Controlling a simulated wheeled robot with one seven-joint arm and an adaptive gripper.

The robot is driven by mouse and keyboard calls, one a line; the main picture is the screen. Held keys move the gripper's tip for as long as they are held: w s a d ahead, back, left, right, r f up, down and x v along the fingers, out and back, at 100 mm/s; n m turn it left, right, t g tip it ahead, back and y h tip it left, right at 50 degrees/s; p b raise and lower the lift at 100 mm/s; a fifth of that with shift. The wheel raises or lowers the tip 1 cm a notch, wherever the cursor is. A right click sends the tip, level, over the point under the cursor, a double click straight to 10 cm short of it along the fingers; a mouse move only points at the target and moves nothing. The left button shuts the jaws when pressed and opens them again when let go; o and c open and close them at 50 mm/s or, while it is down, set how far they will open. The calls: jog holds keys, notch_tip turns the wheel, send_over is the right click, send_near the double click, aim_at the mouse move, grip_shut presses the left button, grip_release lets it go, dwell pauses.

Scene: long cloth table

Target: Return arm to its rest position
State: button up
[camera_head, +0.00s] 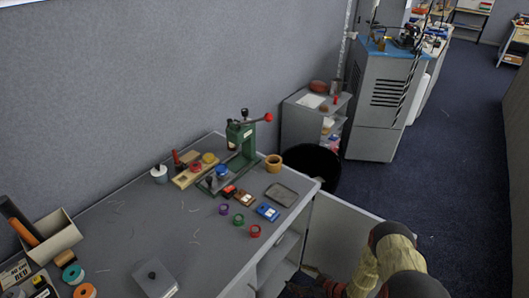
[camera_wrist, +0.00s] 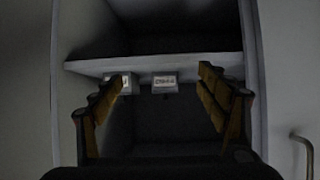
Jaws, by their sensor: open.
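My gripper (camera_wrist: 162,84) shows in the wrist view with its two dark and brown fingers spread wide apart. Nothing is held between them. It faces the inside of an open cabinet (camera_wrist: 150,67), with a shelf edge straight ahead. In the head view my arm is at the bottom right, low beside the open cabinet door (camera_head: 338,232). The fingertips cannot be made out clearly there.
Two small labelled boxes (camera_wrist: 164,82) sit by the shelf edge, between the fingers in the picture. A door handle (camera_wrist: 303,150) is at right. The grey table (camera_head: 150,225) holds a green press (camera_head: 243,140), spools and stamps. A black bin (camera_head: 312,165) stands beyond; carpet at right is clear.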

jog(key=s+d+f+m+g+h, duration=0.3)
jog(key=s+d+f+h, duration=0.3)
jog(key=d, duration=0.3)
jog(key=s+d+r+m+g+h, duration=0.2)
jog(key=d+r, duration=0.3)
jog(key=r, duration=0.5)
jog(key=s+d+r+m+g+h, duration=0.1)
jog(key=d+r+m+g+h, duration=0.15)
jog(key=d+r, duration=0.45)
jog(key=s+a+r+t+p, duration=0.1)
jog(key=s+a+r, duration=0.4)
jog(key=r, duration=1.2)
jog(key=s+a+r+m+t+p, duration=0.1)
jog(key=s+a+r, duration=0.5)
jog(key=r, duration=1.2)
jog(key=s+a+r+m+t+y+p, duration=0.1)
jog(key=s+a+r+t, duration=0.2)
jog(key=r, duration=1.5)
jog(key=s+a, duration=0.2)
jog(key=s, duration=0.1)
jog(key=shift+s+a, duration=0.3)
jog(key=shift+a, duration=0.05)
jog(key=shift+m+t, duration=0.25)
jog(key=shift+c, duration=0.7)
